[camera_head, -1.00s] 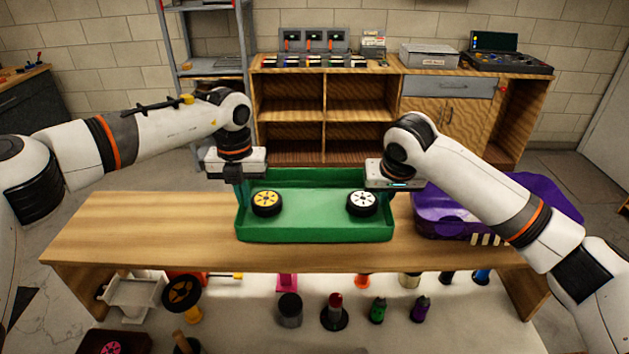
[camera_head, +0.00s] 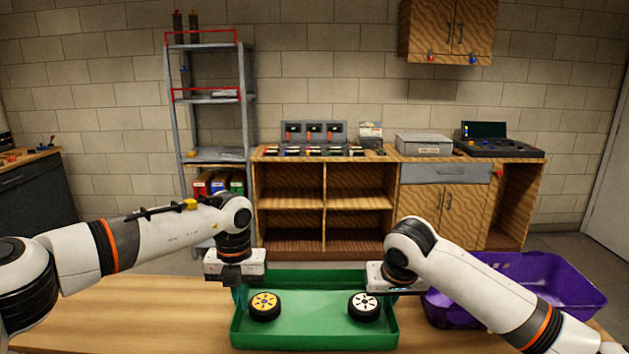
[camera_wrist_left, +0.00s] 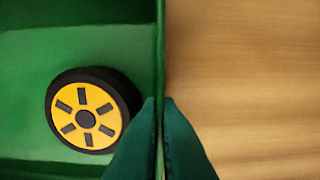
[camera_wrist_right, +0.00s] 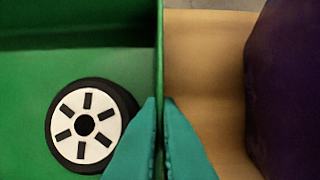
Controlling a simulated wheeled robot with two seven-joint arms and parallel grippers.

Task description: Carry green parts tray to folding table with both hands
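The green parts tray (camera_head: 314,336) is in front of me over a wooden tabletop, seeming level; I cannot tell whether it touches the wood. It holds a wheel with a yellow hub (camera_head: 265,306) at left and a wheel with a white hub (camera_head: 363,307) at right. My left gripper (camera_head: 240,293) has its fingers on both sides of the tray's left wall, pinching it, as the left wrist view shows (camera_wrist_left: 161,110). My right gripper (camera_head: 389,292) pinches the right wall the same way in the right wrist view (camera_wrist_right: 162,110). I cannot identify a folding table.
A purple crate (camera_head: 540,283) stands close to the right of the tray. The wooden tabletop (camera_head: 130,320) is bare at left. Behind are a wooden cabinet (camera_head: 325,202) with devices on top, a metal shelf rack (camera_head: 210,101) and a dark workbench (camera_head: 38,200) at far left.

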